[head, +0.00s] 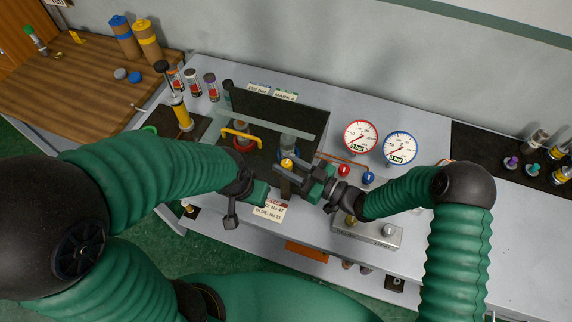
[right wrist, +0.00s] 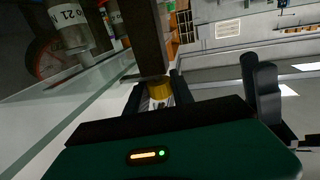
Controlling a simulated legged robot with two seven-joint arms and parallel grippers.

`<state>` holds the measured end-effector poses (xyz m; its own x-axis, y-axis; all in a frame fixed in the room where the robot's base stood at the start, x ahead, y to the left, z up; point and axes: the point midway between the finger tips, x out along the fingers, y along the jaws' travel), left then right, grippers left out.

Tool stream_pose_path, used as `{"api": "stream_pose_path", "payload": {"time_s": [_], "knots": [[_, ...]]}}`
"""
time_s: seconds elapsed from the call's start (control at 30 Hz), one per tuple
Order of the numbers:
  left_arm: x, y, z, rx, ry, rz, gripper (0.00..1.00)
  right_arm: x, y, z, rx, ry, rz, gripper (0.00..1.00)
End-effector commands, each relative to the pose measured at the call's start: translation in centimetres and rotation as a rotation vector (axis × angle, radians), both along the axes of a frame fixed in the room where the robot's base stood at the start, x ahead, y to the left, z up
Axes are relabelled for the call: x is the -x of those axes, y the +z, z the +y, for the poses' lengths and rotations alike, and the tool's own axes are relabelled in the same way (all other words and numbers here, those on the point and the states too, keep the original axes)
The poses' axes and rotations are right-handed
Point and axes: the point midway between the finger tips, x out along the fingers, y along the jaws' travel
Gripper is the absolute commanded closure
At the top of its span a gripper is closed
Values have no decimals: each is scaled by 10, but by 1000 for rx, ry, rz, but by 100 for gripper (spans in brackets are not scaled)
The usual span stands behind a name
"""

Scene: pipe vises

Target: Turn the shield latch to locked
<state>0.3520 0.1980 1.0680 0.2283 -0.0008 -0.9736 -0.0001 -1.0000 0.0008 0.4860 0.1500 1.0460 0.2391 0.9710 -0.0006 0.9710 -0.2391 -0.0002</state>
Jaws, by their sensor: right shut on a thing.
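The shield is a clear panel whose pale edge (head: 265,125) runs across the bench fixture. It also shows as a glassy sheet in the right wrist view (right wrist: 62,105). A dark post (head: 287,186) stands at its front with a yellow knob (head: 287,163), which looks like the latch. In the right wrist view the yellow knob (right wrist: 158,91) sits at the end of the dark post, between my fingers. My right gripper (head: 284,173) is shut on this knob; the fingers partly hide it. My left gripper (head: 232,212) hangs empty at the bench's front, apart from the shield; its jaw opening is unclear.
A yellow handle (head: 240,134) is left of the latch. Red (head: 361,136) and blue (head: 399,148) gauges stand to the right, with small red and blue knobs below. A label card (head: 268,211) and a metal box (head: 368,232) are near the front edge.

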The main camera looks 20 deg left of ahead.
Motion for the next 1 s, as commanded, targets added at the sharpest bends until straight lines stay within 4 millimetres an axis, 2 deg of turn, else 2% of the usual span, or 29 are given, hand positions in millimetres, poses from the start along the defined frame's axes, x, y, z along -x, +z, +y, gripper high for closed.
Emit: {"api": "stream_pose_path", "payload": {"time_s": [0.03,0.2,0.47,0.57,0.67,1.0], "knots": [[0,0,0,0,0,0,64,-1,1,-1,-1,-3,-1,69],[0,0,0,0,0,0,64,-1,0,0,0,-2,-1,50],[0,0,0,0,0,0,64,0,0,-1,0,-2,0,50],[0,-3,0,0,0,0,64,1,-1,-7,1,-3,0,50],[0,-8,0,0,0,0,64,5,-3,-25,2,-5,0,50],[0,-31,0,0,0,0,64,27,-4,-120,2,-6,0,50]]}}
